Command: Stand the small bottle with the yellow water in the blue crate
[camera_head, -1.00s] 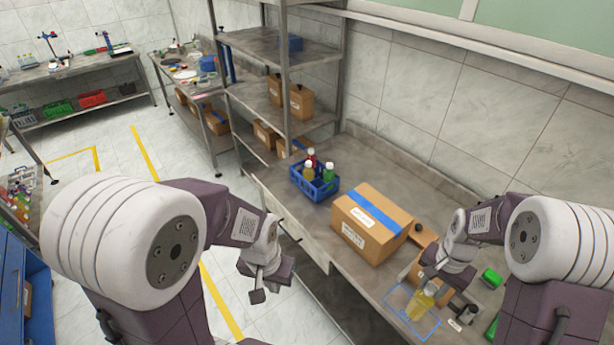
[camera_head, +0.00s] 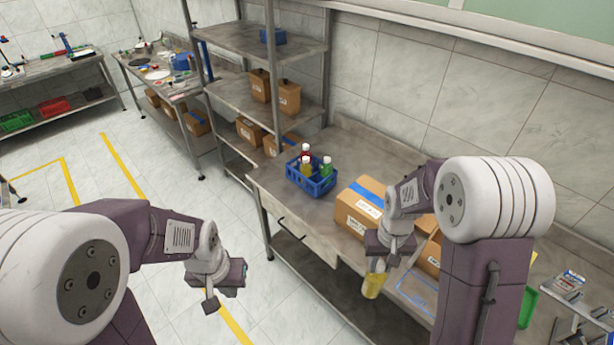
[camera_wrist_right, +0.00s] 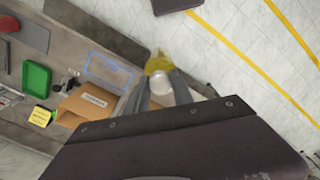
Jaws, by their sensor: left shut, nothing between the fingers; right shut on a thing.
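The small bottle with the yellow water (camera_head: 373,281) has a white cap and hangs upright from my right gripper (camera_head: 378,264). My right gripper is shut on it, just off the front edge of the bench. In the right wrist view the bottle (camera_wrist_right: 158,66) shows between the two fingers (camera_wrist_right: 160,88), with the floor beyond. The blue crate (camera_head: 312,181) stands on the bench to the left of the cardboard box. It holds several bottles, with red, yellow and green contents. My left gripper (camera_head: 222,290) is shut and empty over the floor, left of the bench.
A cardboard box with blue tape (camera_head: 357,208) stands on the bench (camera_head: 270,190) between the crate and my right arm. An open carton (camera_wrist_right: 88,103) lies near a blue outlined rectangle (camera_wrist_right: 106,68). A green tray (camera_wrist_right: 37,79) is farther along. Shelves (camera_head: 262,100) rise behind the crate.

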